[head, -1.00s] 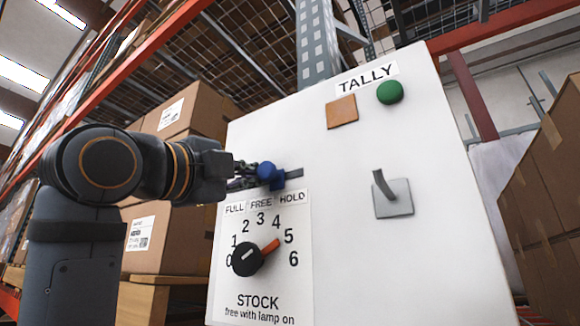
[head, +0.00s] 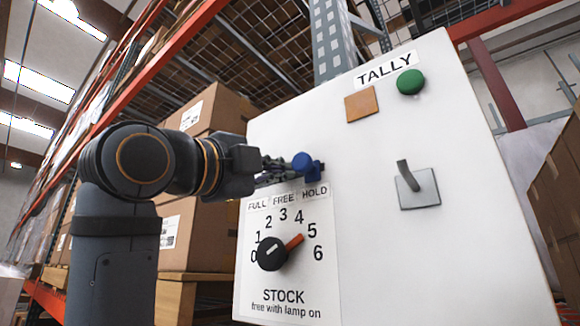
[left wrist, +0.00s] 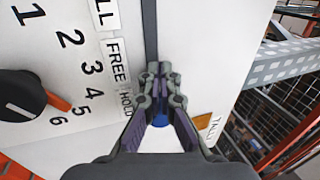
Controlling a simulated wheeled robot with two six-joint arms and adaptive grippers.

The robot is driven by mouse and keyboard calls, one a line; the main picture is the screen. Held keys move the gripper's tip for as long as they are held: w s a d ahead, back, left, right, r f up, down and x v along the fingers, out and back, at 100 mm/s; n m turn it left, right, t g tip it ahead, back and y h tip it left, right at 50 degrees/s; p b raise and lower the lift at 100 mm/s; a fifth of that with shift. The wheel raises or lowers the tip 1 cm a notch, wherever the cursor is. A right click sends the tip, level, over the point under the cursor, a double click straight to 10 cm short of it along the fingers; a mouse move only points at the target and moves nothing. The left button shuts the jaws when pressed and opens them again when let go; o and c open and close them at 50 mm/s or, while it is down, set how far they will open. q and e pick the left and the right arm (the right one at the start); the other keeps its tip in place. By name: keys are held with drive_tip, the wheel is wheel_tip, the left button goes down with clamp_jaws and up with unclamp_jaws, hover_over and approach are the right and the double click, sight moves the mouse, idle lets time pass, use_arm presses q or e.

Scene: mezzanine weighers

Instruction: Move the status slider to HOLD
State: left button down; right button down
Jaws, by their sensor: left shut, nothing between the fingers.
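The status slider has a blue knob (head: 302,162) on a blue block, in a slot near the panel's left side. The block sits above the HOLD label (head: 314,191), at the right end of the FULL, FREE, HOLD row. My left gripper (head: 290,167) is shut, its fingertips at the left side of the knob; I cannot tell if they touch. In the left wrist view the shut fingers (left wrist: 160,70) lie over the dark slot (left wrist: 150,35), and a bit of blue shows between the finger links. My right gripper is not in view.
The white panel (head: 370,250) also carries a black dial (head: 271,254) with a red pointer, an orange square (head: 361,105), a green round button or lamp (head: 410,81) and a grey lever (head: 405,175). Cardboard boxes (head: 208,130) stand behind my left arm.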

use_arm(q)
drive_tip(key=s+a+b, duration=0.2)
drive_tip(key=s+a, duration=0.4)
drive_tip(key=s, duration=0.1)
drive_tip(key=shift+s+a, duration=0.25)
drive_tip(key=shift+s, duration=0.1)
idle(0.5)
idle(0.4)
